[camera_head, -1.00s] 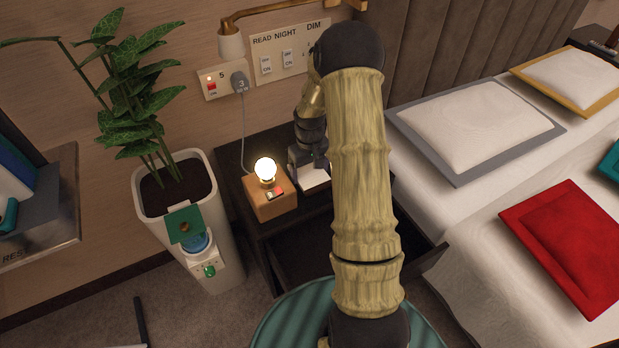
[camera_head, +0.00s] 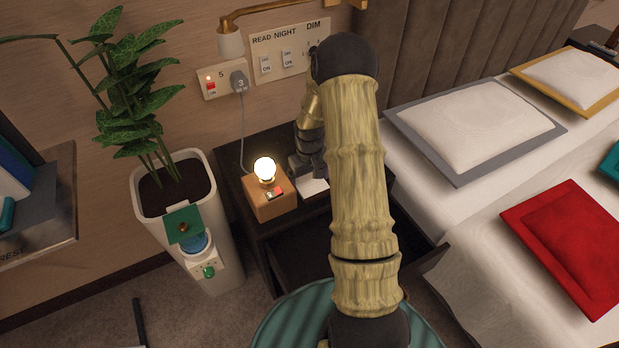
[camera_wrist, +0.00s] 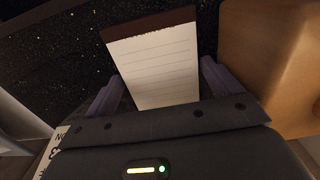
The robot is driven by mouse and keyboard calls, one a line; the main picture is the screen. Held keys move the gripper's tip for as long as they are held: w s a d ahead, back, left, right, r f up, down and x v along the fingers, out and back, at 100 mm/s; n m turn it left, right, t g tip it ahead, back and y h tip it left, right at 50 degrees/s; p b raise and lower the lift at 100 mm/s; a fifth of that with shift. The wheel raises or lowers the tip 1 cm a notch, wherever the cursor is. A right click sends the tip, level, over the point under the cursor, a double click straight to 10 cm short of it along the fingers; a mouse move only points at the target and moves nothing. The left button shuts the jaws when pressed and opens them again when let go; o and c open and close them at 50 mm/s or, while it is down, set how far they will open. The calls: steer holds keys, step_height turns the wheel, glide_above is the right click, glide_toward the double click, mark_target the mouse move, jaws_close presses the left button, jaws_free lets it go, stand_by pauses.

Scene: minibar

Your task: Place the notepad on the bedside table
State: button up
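The notepad (camera_wrist: 155,60) has white lined paper and a dark brown top strip. In the wrist view it lies between my gripper's spread fingers, with a gap visible on either side. My gripper (camera_wrist: 163,88) is open; I cannot tell how high it is above the notepad. In the head view, a white piece of the notepad (camera_head: 313,187) shows on the dark bedside table (camera_head: 229,172), beside the wooden lamp box. My gripper (camera_head: 312,172) is over it there, and my arm hides much of the table's right side.
The wooden lamp box (camera_head: 271,205) with a lit bulb stands close left of my gripper. The table's drawer (camera_head: 300,255) is pulled out below. A planter (camera_head: 205,220) stands left, the bed (camera_head: 465,220) right. A switch panel (camera_head: 285,52) and wall lamp (camera_head: 230,42) are behind.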

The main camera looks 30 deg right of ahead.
mark_target(309, 182)
step_height(309, 182, up, 12)
steer(key=p, duration=0.2)
steer(key=shift+r, duration=0.15)
stand_by(0.4)
stand_by(0.4)
steer(key=s+a+r+t, duration=0.1)
steer(key=s+a+r, duration=0.3)
steer(key=s+a, duration=0.3)
steer(key=s+a+r+t, duration=0.1)
steer(key=s+a+r, duration=0.4)
steer(key=s, duration=0.6)
steer(key=shift+a+r+t, duration=0.2)
steer(key=shift+a+t, duration=0.1)
steer(key=shift+a, duration=0.7)
steer(key=shift+s, duration=0.1)
